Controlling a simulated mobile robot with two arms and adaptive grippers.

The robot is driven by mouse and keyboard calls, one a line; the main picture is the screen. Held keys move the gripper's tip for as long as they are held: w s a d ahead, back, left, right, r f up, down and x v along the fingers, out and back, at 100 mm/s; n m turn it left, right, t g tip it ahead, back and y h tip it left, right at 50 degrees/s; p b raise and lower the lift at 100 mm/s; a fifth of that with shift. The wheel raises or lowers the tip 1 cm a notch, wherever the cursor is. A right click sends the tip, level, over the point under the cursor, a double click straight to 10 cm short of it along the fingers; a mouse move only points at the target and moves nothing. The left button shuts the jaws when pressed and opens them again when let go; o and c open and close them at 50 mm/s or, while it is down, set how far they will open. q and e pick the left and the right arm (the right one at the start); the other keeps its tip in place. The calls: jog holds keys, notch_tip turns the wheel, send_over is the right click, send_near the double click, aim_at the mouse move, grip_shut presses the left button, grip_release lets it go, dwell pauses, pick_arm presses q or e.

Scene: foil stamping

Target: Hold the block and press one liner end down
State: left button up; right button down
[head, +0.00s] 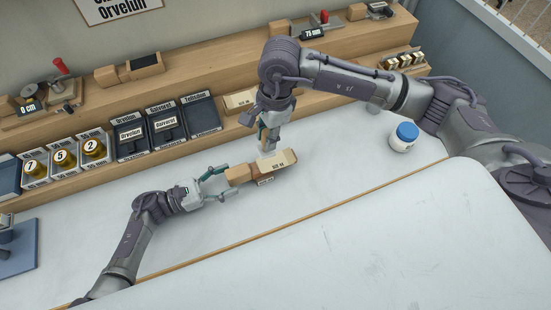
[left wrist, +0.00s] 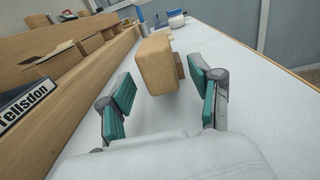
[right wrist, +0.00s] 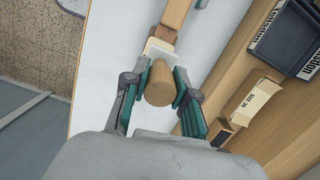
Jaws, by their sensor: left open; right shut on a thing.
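A tan wooden block (head: 238,174) lies on the white bench, with a darker brown part and a cream, labelled piece (head: 280,163) at its right. I cannot tell the liner apart. My left gripper (head: 217,180) is open at the block's left end. In the left wrist view the block (left wrist: 156,64) stands ahead, between the spread fingers, with gaps on both sides. My right gripper (head: 267,145) is above the cream piece, shut on a round wooden handle (right wrist: 158,84). What lies under the handle is mostly hidden; a pale piece (right wrist: 158,47) shows behind it.
A white jar with a blue lid (head: 403,137) stands at the right of the bench. A wooden shelf along the back holds black cases (head: 165,127), numbered tins (head: 62,155) and an open cream box (head: 240,100). The front of the bench is clear.

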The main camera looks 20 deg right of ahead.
pick_arm(q)
jog(key=a, duration=1)
jog(key=shift+s+a, duration=0.15)
jog(key=shift+a, duration=0.1)
